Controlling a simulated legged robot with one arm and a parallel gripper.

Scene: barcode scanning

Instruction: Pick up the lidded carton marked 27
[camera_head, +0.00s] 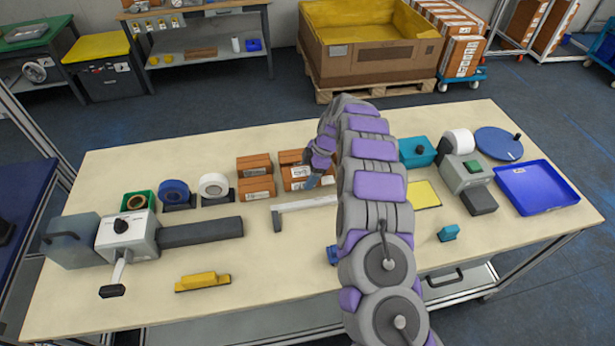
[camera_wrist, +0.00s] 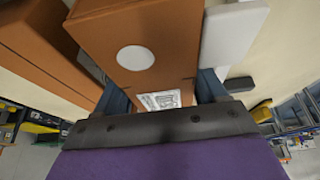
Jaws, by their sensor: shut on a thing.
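A brown carton (camera_wrist: 140,45) with a white disc and a printed label is between my gripper's fingers (camera_wrist: 165,92) in the wrist view. The fingers are shut on its two sides. No number is readable on it, so I cannot tell whether it is the one marked 27. In the head view, my gripper (camera_head: 320,172) is at the right-hand group of brown cartons (camera_head: 296,172), and my arm hides part of that area. Whether the held carton is clear of the table cannot be told.
Another brown carton (camera_wrist: 45,45) stands close on the left in the wrist view. A white bar (camera_head: 305,203) lies right beside the held carton. More brown cartons (camera_head: 256,180), tape rolls (camera_head: 213,186) and a blue tray (camera_head: 536,188) are on the table (camera_head: 120,175). The front middle is mostly clear.

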